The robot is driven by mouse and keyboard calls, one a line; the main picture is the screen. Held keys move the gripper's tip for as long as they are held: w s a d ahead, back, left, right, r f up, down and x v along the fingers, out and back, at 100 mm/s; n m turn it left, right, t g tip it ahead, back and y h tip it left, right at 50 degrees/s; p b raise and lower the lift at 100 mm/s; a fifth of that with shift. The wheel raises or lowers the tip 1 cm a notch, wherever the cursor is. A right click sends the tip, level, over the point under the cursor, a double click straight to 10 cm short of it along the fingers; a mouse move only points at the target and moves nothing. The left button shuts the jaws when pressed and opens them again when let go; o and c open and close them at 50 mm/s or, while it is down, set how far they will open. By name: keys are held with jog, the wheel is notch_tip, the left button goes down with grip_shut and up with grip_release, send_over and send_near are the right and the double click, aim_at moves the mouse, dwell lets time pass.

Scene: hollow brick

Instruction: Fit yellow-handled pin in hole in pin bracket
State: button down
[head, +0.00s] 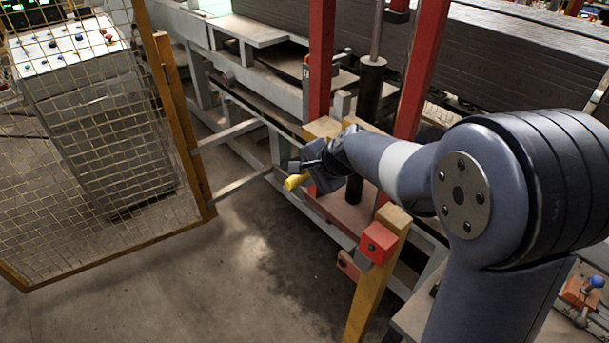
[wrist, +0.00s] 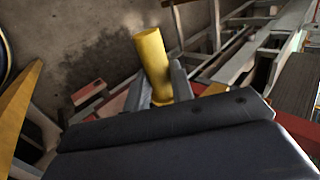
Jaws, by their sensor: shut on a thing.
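The yellow-handled pin shows as a yellow cylinder (head: 296,181) in the head view, and as a larger yellow handle (wrist: 152,58) in the wrist view. My gripper (head: 306,167) is shut on it; the jaws also show in the wrist view (wrist: 162,92). The pin's shank is hidden. A red block (head: 378,243) and a smaller red piece (head: 348,265) sit on the wooden gate post, and look like the pin bracket. They are lower and to the right of my gripper in the head view, apart from the pin. No hole can be made out.
A mesh gate (head: 100,150) with a wooden frame stands open at left, before a grey control cabinet (head: 95,110). Red uprights (head: 320,60) and a dark cylinder (head: 371,95) stand behind my arm. The concrete floor (head: 230,270) at lower left is clear.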

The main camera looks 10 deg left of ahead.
jog(key=w+d, duration=0.6)
jog(key=w, duration=0.1)
jog(key=shift+b, duration=0.4)
dwell(4.1)
jog(key=c, duration=1.1)
grip_release()
jog(key=shift+d, duration=0.1)
jog(key=shift+c, duration=0.2)
jog(key=b+v, duration=0.1)
jog(key=v, duration=1)
jog(key=shift+f, duration=0.25)
jog(key=p+x, duration=0.1)
jog(key=x, duration=0.9)
jog(key=shift+a, duration=0.5)
